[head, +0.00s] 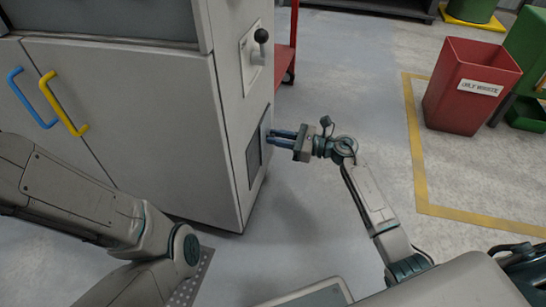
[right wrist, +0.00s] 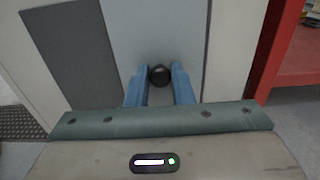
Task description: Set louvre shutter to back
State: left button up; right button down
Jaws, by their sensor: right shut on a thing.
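The louvre shutter (head: 254,152) is low on the side wall of the grey cabinet, a dark panel in a pale frame. In the right wrist view the dark panel (right wrist: 72,62) lies left of a lighter grey plate (right wrist: 150,30). A round black knob (right wrist: 160,75) shows in front of this plate. My right gripper (head: 271,136) is at the shutter's far side, its blue fingers on either side of the knob and shut on it. In the head view the fingers hide the knob. My left arm shows, but its gripper is out of view.
A lever with a black ball (head: 261,36) is on the side wall above the shutter. Blue (head: 30,97) and yellow (head: 62,103) handles are on the cabinet's front. A red cart (head: 288,45) stands behind, a red bin (head: 470,87) at right. The floor between is clear.

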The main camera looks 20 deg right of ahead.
jog(key=shift+w+d, duration=0.35)
jog(key=shift+w, duration=0.1)
jog(key=c, duration=1.3)
grip_release()
jog(key=shift+o, duration=0.2)
jog(key=p+v, duration=0.3)
jog(key=v, duration=0.7)
jog(key=shift+s+d+p, duration=0.25)
jog(key=shift+d+p, duration=0.05)
jog(key=shift+p, duration=0.1)
